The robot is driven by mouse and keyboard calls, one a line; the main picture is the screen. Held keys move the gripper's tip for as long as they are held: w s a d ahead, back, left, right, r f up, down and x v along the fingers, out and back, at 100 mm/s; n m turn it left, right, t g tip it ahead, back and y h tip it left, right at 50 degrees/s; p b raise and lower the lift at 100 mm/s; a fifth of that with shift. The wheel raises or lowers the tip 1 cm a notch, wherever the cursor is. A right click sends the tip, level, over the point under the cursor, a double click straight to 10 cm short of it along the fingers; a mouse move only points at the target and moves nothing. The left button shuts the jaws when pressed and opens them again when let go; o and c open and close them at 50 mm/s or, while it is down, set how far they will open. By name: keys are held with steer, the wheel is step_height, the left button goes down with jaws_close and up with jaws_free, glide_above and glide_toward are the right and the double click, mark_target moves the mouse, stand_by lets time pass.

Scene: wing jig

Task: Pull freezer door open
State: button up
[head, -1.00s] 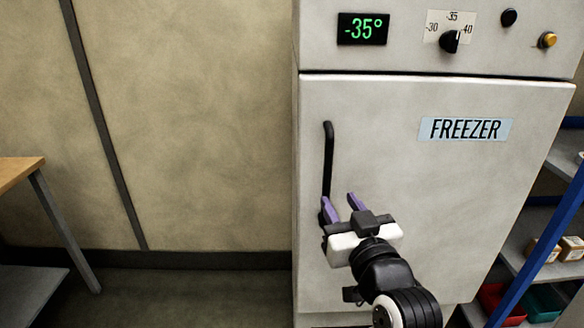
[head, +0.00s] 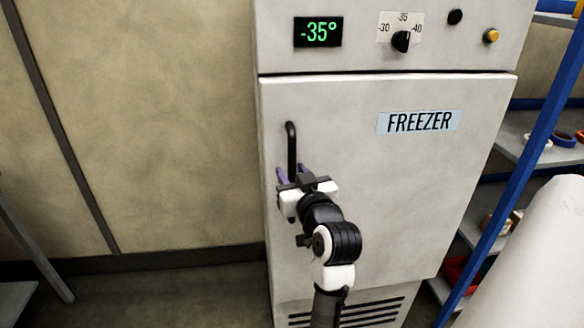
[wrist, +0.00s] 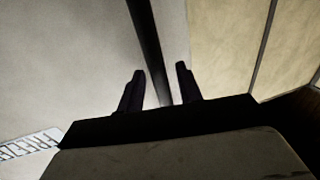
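The freezer door (head: 400,190) is a pale panel with a "FREEZER" label (head: 419,122). It looks closed against the cabinet. Its black vertical bar handle (head: 292,142) is near the door's left edge. My gripper (head: 292,171) is at the handle's lower part, with purple fingers pointing up and toward the door. In the wrist view, the handle (wrist: 147,45) runs between the two dark fingers (wrist: 160,70), with a gap on each side. The gripper is open around the bar. The handle's lower end is hidden behind my gripper in the head view.
Above the door are a display (head: 318,32) reading -35°, a dial (head: 401,41) and buttons. A blue-framed shelf (head: 525,150) stands close on the right. A plain wall (head: 150,130) is left of the freezer, with open floor (head: 170,295) before it.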

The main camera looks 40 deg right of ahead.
steer(key=shift+w+d, duration=0.15)
steer(key=shift+w, duration=0.2)
steer(key=shift+c, duration=0.4)
jaws_close()
steer(key=shift+s, duration=0.1)
